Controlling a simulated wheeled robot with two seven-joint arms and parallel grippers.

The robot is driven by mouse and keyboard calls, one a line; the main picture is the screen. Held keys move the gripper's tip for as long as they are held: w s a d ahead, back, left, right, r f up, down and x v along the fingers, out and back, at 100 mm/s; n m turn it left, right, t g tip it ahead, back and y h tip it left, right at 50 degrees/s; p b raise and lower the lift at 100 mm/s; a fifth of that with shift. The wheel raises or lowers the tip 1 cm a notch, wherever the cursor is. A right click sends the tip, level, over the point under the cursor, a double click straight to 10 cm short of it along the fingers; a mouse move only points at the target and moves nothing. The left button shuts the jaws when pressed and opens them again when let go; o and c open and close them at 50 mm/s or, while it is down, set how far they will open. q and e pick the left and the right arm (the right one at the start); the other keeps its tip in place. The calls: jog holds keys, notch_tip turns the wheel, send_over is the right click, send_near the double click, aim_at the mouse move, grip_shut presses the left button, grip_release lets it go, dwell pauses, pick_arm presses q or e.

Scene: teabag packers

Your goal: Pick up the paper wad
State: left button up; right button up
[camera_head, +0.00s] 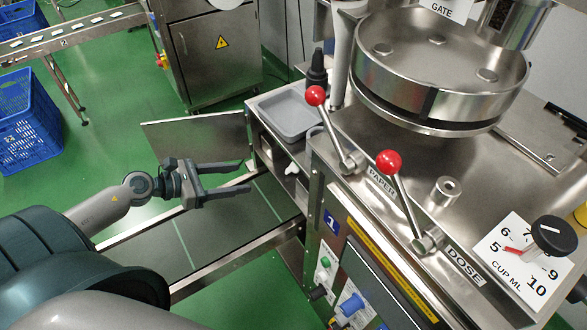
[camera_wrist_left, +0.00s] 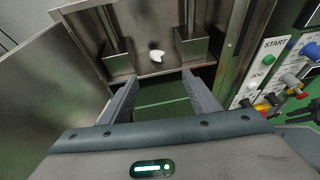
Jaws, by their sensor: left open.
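The paper wad (camera_head: 292,168) is a small white crumpled lump inside the open compartment on the machine's left side. In the left wrist view the wad (camera_wrist_left: 156,55) lies between two metal blocks, beyond the fingertips. My left gripper (camera_head: 246,177) is open and empty, its fingers pointing at the compartment. The same gripper (camera_wrist_left: 160,80) shows in the left wrist view with its fingers apart, one on each side of the line to the wad. It does not touch the wad. My right gripper is not in view.
An open metal door (camera_head: 196,143) stands beside the compartment. A conveyor belt (camera_head: 185,240) runs under my left gripper. A grey tray (camera_head: 291,114) sits above the compartment. The machine carries red-knobbed levers (camera_head: 389,162) and a control panel with buttons (camera_wrist_left: 277,75) right of the opening.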

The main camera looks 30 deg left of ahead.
pick_arm(q)
jog(key=shift+w, duration=0.1)
send_near(287, 169)
jog(key=x, duration=0.2)
jog(key=p+x, duration=0.1)
jog(key=x, duration=0.1)
jog(key=shift+s+d+f, duration=0.15)
jog(key=shift+s+f, duration=0.1)
jog(key=shift+s, duration=0.05)
jog(key=shift+w+d+f, duration=0.2)
jog(key=shift+w+d, duration=0.05)
jog(key=shift+w, duration=0.1)
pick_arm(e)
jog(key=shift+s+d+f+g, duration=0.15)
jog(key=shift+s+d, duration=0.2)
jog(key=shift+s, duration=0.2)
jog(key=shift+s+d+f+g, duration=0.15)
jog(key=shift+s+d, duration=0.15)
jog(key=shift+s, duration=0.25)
pick_arm(q)
jog(key=shift+w, duration=0.1)
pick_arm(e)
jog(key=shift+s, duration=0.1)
